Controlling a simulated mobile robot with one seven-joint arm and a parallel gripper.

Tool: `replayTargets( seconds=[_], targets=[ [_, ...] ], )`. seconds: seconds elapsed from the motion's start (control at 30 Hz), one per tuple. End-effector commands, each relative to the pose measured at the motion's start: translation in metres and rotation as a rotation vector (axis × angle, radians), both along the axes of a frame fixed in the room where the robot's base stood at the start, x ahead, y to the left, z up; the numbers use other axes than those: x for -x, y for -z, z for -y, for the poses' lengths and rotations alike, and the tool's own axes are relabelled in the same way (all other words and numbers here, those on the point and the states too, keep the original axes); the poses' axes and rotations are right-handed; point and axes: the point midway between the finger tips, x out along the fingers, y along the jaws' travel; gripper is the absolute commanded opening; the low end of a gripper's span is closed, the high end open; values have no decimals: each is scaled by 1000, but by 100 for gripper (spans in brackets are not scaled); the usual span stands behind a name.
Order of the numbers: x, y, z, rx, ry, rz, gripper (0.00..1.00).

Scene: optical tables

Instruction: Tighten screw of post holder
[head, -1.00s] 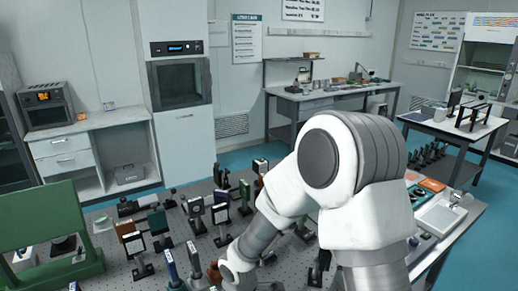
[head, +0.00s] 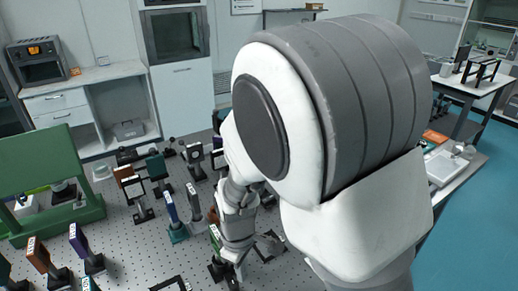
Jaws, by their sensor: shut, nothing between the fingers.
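My arm reaches down over the perforated optical table (head: 150,255), and its large white and grey links cover the middle and right of the head view. My gripper (head: 234,262) is at the low centre, small and partly hidden, close among the mounted parts. It is shut with nothing held. I cannot tell which post holder is meant. No screw can be made out at this size.
A green frame (head: 50,180) stands at the left. Orange (head: 38,255) and purple (head: 80,240) plates stand at the front left. A black square frame (head: 170,284) is at the bottom edge. Bare table shows between them. A side table with a white tray (head: 445,165) is at the right.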

Motion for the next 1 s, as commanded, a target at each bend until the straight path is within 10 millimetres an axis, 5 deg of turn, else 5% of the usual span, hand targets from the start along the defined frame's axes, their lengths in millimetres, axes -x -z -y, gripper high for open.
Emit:
replayTargets(
  seconds=[0.27,0.73,1.0],
  targets=[
    [2,5,-2,-13,29,1,0],
    [2,59,-2,-12,29,1,0],
    [1,69,-2,-12,28,2,0]
  ],
)
